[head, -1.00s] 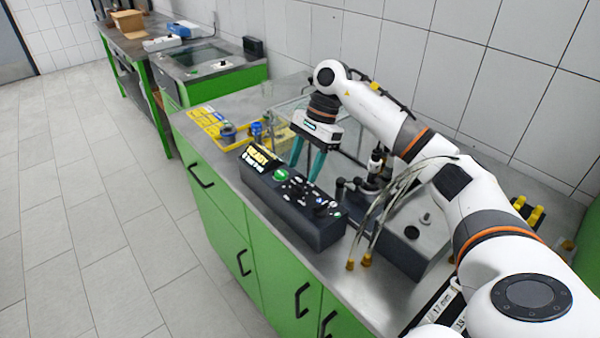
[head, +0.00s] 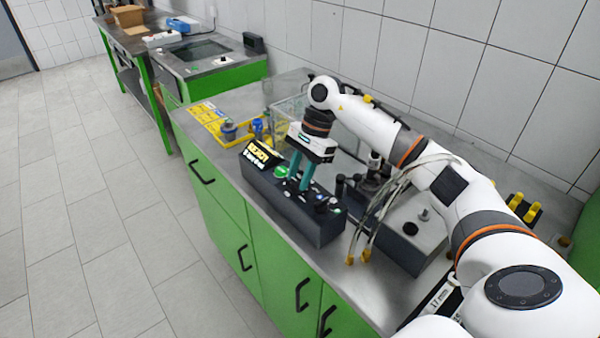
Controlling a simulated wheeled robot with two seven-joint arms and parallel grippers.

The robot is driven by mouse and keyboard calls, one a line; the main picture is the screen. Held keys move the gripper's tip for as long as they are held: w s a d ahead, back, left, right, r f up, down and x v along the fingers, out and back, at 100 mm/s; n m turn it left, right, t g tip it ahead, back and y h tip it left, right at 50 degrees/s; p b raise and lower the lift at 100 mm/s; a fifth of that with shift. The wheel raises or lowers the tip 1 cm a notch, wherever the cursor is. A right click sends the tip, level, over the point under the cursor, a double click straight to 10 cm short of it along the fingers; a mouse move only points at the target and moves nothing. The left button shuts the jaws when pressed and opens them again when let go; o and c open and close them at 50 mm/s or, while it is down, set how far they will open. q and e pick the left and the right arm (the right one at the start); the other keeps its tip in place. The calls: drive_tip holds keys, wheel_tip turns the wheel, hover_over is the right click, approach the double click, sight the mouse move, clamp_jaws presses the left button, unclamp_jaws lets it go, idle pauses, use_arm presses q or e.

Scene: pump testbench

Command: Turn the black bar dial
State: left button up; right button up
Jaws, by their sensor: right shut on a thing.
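The dark control box (head: 310,222) stands on the steel worktop near its front edge, with a green button (head: 281,172), a lit yellow display (head: 262,155) and several small knobs on its sloped top. My right gripper (head: 297,185) points down onto the middle of this panel. Its teal fingers are shut on the black bar dial, which is mostly hidden between the fingertips, so its angle cannot be told. My left gripper is out of view.
A yellow tray (head: 205,112) with blue fittings lies behind the box to the left. Cables with yellow ends (head: 366,255) and a grey block (head: 432,240) sit to the right. A clear glass case stands behind my gripper. The floor on the left is clear.

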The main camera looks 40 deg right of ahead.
drive_tip(key=m+t+b, duration=0.1)
drive_tip(key=m+b, duration=0.1)
drive_tip(key=m, duration=0.1)
drive_tip(key=shift+s+f, duration=0.15)
drive_tip(key=m+t+b, duration=0.1)
drive_tip(key=m+b, duration=0.1)
drive_tip(key=m, duration=0.1)
drive_tip(key=shift+s+t+h, duration=0.1)
drive_tip(key=shift+t+h, duration=0.2)
drive_tip(key=shift+s+a+m+t+h+b, duration=0.1)
drive_tip(key=shift+m+t+h+b, duration=0.25)
drive_tip(key=shift+m, duration=0.95)
drive_tip(key=o, duration=1)
